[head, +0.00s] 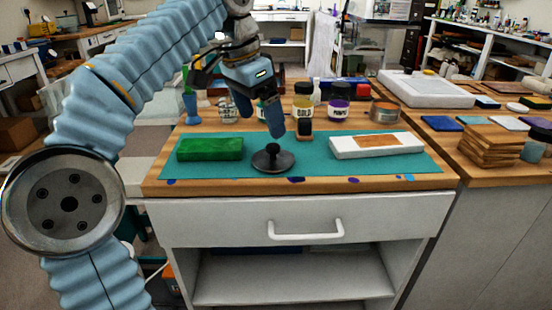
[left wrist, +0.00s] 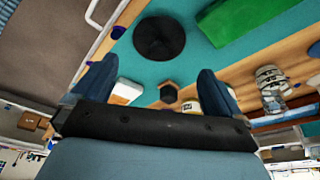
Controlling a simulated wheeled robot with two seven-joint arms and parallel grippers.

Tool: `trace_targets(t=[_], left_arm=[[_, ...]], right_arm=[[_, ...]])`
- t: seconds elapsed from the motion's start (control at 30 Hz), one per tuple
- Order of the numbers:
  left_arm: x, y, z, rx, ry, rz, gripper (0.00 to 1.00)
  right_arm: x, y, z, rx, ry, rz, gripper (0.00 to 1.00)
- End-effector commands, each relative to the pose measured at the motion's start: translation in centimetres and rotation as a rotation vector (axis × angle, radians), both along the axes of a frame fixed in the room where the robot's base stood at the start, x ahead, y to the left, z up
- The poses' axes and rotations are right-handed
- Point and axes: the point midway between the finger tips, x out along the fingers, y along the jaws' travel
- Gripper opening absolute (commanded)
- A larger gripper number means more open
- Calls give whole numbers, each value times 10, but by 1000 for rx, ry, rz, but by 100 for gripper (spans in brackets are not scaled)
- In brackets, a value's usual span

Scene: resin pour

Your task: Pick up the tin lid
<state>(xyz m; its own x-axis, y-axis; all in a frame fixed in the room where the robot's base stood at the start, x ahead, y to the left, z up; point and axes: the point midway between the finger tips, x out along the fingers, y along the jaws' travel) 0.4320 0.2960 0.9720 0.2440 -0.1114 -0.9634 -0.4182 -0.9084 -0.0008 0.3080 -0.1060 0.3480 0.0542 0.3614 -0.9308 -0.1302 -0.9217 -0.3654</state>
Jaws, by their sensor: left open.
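The tin lid appears to be the dark round disc with a knob (head: 272,160) on the teal mat (head: 312,165), near its front edge. It also shows in the left wrist view as a dark disc (left wrist: 159,38), beyond the fingertips. My left gripper (head: 260,115) is open and empty, with its fingers pointing down above the mat, a little behind and above the lid, not touching it. The fingers also show apart in the left wrist view (left wrist: 155,88). A round tin (head: 384,111) stands at the back right of the worktop. My right gripper is out of view.
A green block (head: 210,149) lies left of the lid and a white slab with a tan patch (head: 376,145) lies right. A small dark bottle (head: 304,130) and labelled jars (head: 303,105) stand behind. A stack of wooden pieces (head: 490,146) is on the right-hand worktop.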

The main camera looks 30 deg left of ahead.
Motion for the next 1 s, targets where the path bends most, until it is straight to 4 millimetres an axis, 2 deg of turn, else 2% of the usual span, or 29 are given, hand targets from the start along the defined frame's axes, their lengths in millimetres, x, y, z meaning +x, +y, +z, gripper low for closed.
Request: trace_targets(t=[0.03,0.1,0.33,0.6,0.9,1.0], left_arm=[[2,-1,-15,0,3,1,100],[5,-2,-25,0,2,1,100],[10,-5,-43,-1,1,1,100],[21,-11,-82,0,1,0,100],[23,-12,-86,-1,0,0,100],[23,-12,-86,-1,0,0,85]], right_arm=[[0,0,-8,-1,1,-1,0],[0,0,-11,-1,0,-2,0],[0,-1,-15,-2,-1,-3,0],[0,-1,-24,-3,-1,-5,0],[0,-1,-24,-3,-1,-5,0],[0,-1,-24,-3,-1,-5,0]])
